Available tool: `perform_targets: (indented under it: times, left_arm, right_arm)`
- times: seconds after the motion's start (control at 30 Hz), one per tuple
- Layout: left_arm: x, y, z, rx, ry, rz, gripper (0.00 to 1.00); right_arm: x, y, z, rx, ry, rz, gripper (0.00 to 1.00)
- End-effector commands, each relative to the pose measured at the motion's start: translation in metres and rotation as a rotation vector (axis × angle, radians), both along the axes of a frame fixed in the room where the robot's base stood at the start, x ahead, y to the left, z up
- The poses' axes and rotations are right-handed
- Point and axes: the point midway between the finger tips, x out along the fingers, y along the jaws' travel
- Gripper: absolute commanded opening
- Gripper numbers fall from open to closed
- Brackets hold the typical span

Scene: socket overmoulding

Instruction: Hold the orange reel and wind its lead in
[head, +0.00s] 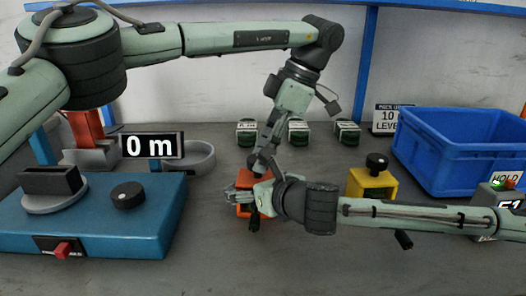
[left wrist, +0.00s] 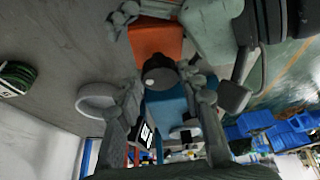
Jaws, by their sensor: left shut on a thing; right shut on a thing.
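The orange reel (head: 264,183) stands on the grey bench near the middle of the head view, partly covered by both grippers. My left gripper (head: 259,166) comes down from above and is shut on the black knob on the reel's top. In the left wrist view the knob (left wrist: 160,76) sits between its fingers, against the orange body (left wrist: 157,40). My right gripper (head: 243,196) reaches in from the right, low down, and is shut on the reel's body. A short black piece (head: 254,222) shows just below the reel; I cannot tell how much lead is out.
A yellow reel (head: 372,186) with a black knob stands to the right, behind my right forearm. A blue crate (head: 456,163) is at the far right. A blue unit (head: 100,228) and a "0 m" display (head: 152,145) are at left. Several green-black coils (head: 298,131) line the back.

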Motion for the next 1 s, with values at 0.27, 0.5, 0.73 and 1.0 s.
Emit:
perform_targets:
  times: [0.27, 0.5, 0.73, 1.0]
  left_arm:
    - [0.0007, 0.0016, -0.0003, 0.003, -0.001, -0.007, 0.08]
    - [0.0007, 0.0016, -0.0003, 0.003, -0.002, -0.006, 0.44]
    - [0.0001, 0.0006, -0.0002, 0.002, 0.0, -0.008, 0.58]
    - [-0.0007, -0.0001, 0.0001, 0.001, 0.002, -0.009, 0.58]
  right_arm:
    - [0.0007, -0.0008, 0.0013, 0.0, -0.002, -0.002, 0.58]
    - [0.0007, -0.0009, 0.0013, 0.0, -0.002, -0.002, 0.58]
    - [0.0008, -0.0007, 0.0011, 0.0, -0.002, -0.002, 0.58]
    - [0.0011, -0.001, 0.0007, 0.0, -0.001, -0.003, 0.58]
